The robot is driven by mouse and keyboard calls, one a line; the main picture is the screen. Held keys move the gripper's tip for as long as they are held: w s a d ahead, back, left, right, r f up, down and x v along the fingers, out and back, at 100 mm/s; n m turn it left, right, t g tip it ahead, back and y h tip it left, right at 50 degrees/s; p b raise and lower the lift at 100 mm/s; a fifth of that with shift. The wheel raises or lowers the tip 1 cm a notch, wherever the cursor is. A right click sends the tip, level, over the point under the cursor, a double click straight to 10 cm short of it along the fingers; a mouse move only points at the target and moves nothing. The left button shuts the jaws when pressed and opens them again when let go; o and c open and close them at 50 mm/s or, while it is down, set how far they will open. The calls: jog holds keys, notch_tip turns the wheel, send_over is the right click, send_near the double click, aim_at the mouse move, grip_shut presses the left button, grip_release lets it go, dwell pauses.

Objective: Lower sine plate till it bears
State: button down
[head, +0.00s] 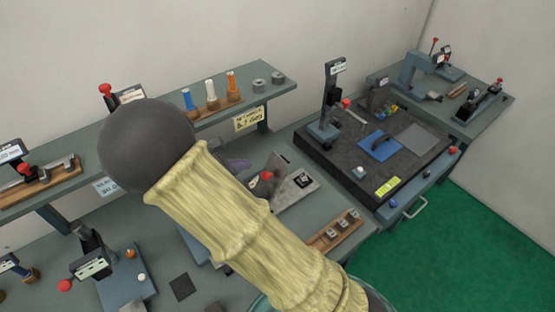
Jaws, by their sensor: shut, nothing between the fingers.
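My arm, in a yellow ribbed sleeve with a dark grey ball-shaped joint, crosses the middle of the head view. My gripper is not visible. Behind the sleeve, a grey device with a flat plate (296,194) and a red knob (267,176) lies on the bench, partly hidden. It may be the sine plate, but I cannot tell, nor whether any plate is raised or bearing on something.
A dark surface plate (420,167) with a blue mat (380,144) and an upright gauge stand (332,100) is at right. A wooden rack (336,231) lies near the bench's front edge. A shelf (270,82) carries colored bottles. Green floor (450,245) is open at lower right.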

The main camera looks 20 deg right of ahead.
aim_at(282, 161)
jog(key=p+x, duration=0.1)
jog(key=x, duration=0.3)
jog(key=p+x, duration=0.1)
jog(key=x, duration=0.2)
jog(key=p+x, duration=0.2)
jog(key=x, duration=0.2)
jog(key=shift+w+d+r, duration=0.15)
jog(key=shift+d, duration=0.3)
jog(key=shift+w+d+f, duration=0.3)
jog(key=shift+d+f, duration=0.05)
jog(key=shift+d, duration=0.2)
jog(key=shift+s, duration=0.15)
jog(key=shift+d, duration=0.15)
jog(key=shift+a, duration=0.5)
